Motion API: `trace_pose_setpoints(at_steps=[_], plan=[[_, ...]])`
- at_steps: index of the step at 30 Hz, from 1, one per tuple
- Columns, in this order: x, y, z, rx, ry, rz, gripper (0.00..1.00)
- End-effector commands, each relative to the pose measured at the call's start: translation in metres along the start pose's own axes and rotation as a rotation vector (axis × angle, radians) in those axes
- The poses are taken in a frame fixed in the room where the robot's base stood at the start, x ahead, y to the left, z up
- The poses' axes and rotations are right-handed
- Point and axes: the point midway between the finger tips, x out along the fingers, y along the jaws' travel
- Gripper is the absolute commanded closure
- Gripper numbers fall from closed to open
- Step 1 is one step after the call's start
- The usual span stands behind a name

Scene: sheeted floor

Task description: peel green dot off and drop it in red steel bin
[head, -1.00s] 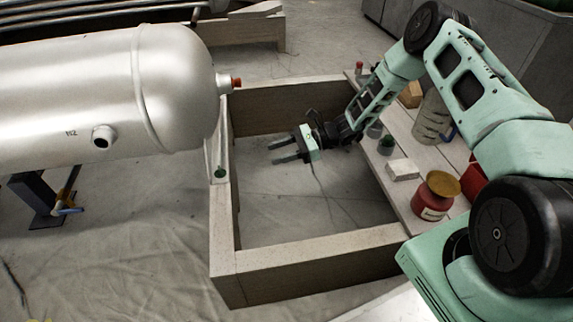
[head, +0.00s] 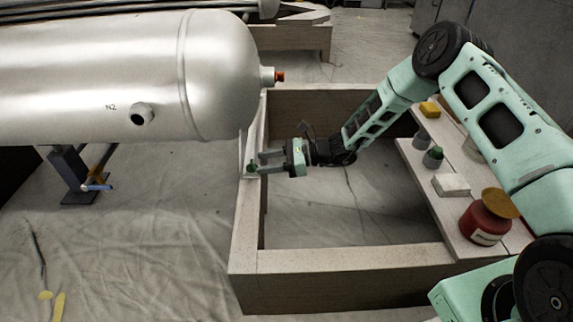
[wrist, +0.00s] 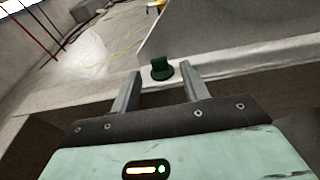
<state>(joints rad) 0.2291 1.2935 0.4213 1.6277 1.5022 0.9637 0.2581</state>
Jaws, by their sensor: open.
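In the wrist view the green piece (wrist: 161,69) looks raised and knob-like, on a pale strip between and just beyond my fingertips. My gripper (head: 259,164) is open and empty, its fingers pointing left at it; contact cannot be told. A red labelled container (head: 484,224) with a mustard-coloured top stands on the plank at right. I cannot tell whether it is the red steel bin.
The wooden frame (head: 330,262) surrounds open floor below my arm. A white block (head: 451,185), small pots and a yellow block (head: 430,109) stand on the plank.

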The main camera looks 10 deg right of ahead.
Motion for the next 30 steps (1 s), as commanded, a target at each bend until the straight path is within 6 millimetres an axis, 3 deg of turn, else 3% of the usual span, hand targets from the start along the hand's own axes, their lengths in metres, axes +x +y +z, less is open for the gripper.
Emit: trace_pose_setpoints(at_steps=[7, 18, 23, 27, 28, 29, 30], plan=[[0.027, 0.0, -0.001, -0.002, -0.001, 0.001, 0.55], [0.03, 0.0, 0.001, -0.001, -0.001, 0.0, 0.55], [0.03, 0.0, 0.001, -0.001, -0.001, 0.0, 0.99], [0.03, 0.0, 0.001, -0.001, 0.0, 0.0, 1.0], [0.03, 0.0, 0.001, -0.001, -0.001, 0.0, 0.9], [0.03, 0.0, 0.001, -0.001, 0.0, 0.0, 0.98], [0.03, 0.0, 0.001, -0.001, 0.0, 0.0, 1.0]])
